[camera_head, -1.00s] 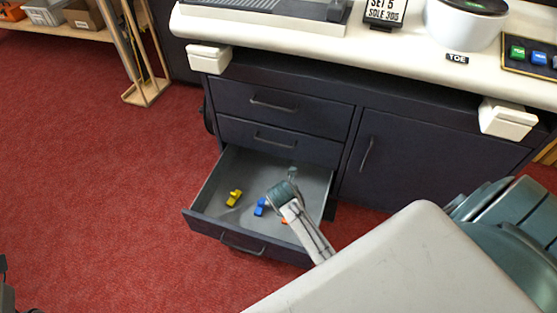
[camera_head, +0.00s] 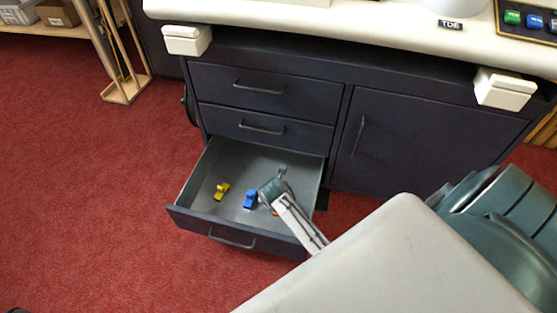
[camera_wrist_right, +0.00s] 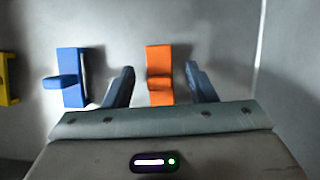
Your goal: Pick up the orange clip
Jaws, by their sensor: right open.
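The orange clip (camera_wrist_right: 159,76) lies on the floor of the open bottom drawer, between the two fingers of my right gripper (camera_wrist_right: 160,85) in the right wrist view. The fingers are open, one on each side of the clip, with gaps to both. In the head view my right gripper (camera_head: 281,175) reaches down into the drawer (camera_head: 207,228) and hides most of the orange clip, with only a sliver showing (camera_head: 275,212). My left gripper is not in view.
A blue clip (camera_head: 250,199) lies just left of my right gripper, and a yellow clip (camera_head: 221,191) lies farther left in the drawer. The drawer walls surround them. The white bench top (camera_head: 330,20) overhangs the dark cabinet (camera_head: 420,140).

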